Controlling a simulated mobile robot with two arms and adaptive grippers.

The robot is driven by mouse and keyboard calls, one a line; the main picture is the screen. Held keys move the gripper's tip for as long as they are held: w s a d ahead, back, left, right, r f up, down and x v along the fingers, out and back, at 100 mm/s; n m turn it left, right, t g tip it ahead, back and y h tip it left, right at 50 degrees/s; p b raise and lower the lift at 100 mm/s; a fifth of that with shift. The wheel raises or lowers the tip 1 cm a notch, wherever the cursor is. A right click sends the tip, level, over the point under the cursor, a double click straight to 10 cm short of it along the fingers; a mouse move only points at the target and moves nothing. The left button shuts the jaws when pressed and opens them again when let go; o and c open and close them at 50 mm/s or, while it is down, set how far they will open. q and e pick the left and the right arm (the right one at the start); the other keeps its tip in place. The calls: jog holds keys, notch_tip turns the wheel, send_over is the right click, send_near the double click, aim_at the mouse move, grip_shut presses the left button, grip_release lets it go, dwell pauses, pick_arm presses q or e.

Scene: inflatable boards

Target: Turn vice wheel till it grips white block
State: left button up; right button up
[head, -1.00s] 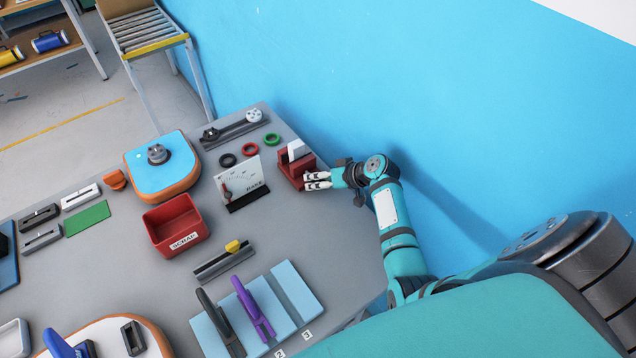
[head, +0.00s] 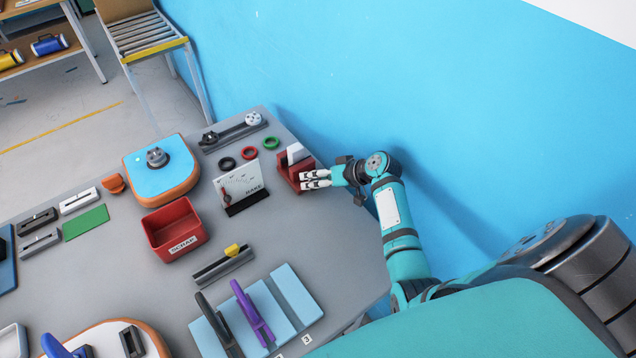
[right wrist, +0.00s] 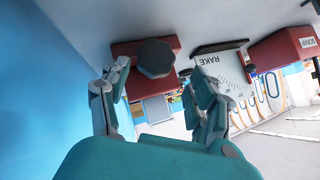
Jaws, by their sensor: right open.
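The red vice (head: 288,172) stands near the table's back right edge. A white block (head: 296,152) sits upright in it, between its jaws; I cannot tell if the jaws touch it. In the right wrist view the vice's dark wheel (right wrist: 156,58) faces the camera on the red body (right wrist: 120,48). My right gripper (head: 316,179) is at the vice's right side. Its fingers (right wrist: 160,82) are apart, on either side of the wheel, and hold nothing visible. My left gripper is not in view.
A red scrap bin (head: 175,230) is further left. The blue wall (head: 420,90) is close behind my right arm.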

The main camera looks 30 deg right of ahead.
notch_tip(320, 180, up, 8)
dwell(0.4)
